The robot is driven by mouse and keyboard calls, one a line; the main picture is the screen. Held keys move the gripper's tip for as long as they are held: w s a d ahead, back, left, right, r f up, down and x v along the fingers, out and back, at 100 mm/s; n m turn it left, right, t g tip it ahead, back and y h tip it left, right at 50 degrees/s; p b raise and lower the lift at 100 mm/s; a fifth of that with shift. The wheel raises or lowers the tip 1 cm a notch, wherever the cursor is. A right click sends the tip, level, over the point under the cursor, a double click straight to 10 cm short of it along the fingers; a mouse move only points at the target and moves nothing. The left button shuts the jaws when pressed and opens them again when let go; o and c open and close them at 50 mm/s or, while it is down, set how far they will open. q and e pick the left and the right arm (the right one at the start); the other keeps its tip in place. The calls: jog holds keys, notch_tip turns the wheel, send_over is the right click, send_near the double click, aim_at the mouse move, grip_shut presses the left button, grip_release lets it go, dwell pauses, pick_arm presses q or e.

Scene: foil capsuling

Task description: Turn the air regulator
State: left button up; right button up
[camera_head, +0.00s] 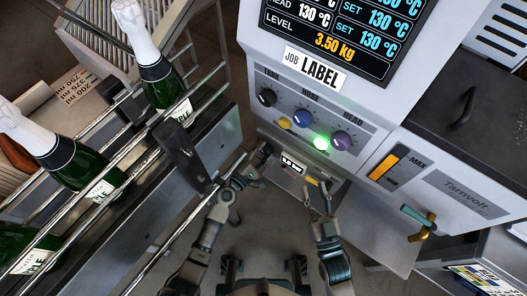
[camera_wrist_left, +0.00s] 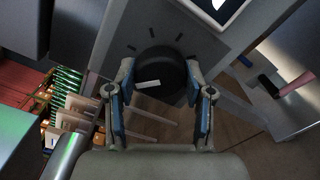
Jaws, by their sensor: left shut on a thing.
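The air regulator knob (camera_wrist_left: 160,75) is black and round with a white pointer line. In the left wrist view it sits on a grey panel with dark tick marks around it. The pointer lies nearly level. My left gripper (camera_wrist_left: 160,88) is shut on the knob, with one blue-padded finger on each side of it. In the head view my left gripper (camera_head: 257,164) is at the lower left of the machine front, and it mostly hides the knob there. My right gripper (camera_head: 317,189) is open and empty, below the small display, with its fingers apart.
Foil-topped bottles (camera_head: 165,85) stand on the railed conveyor at left. A teal-handled valve (camera_head: 419,217) is at right.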

pick_arm(q)
jog(key=shift+a+f, duration=0.2)
jog(key=shift+f, duration=0.05)
jog(key=o, duration=1.2)
jog(key=shift+w+f, duration=0.1)
jog(key=shift+w, duration=0.05)
jog(key=shift+c, duration=0.2)
jog(key=shift+r, duration=0.25)
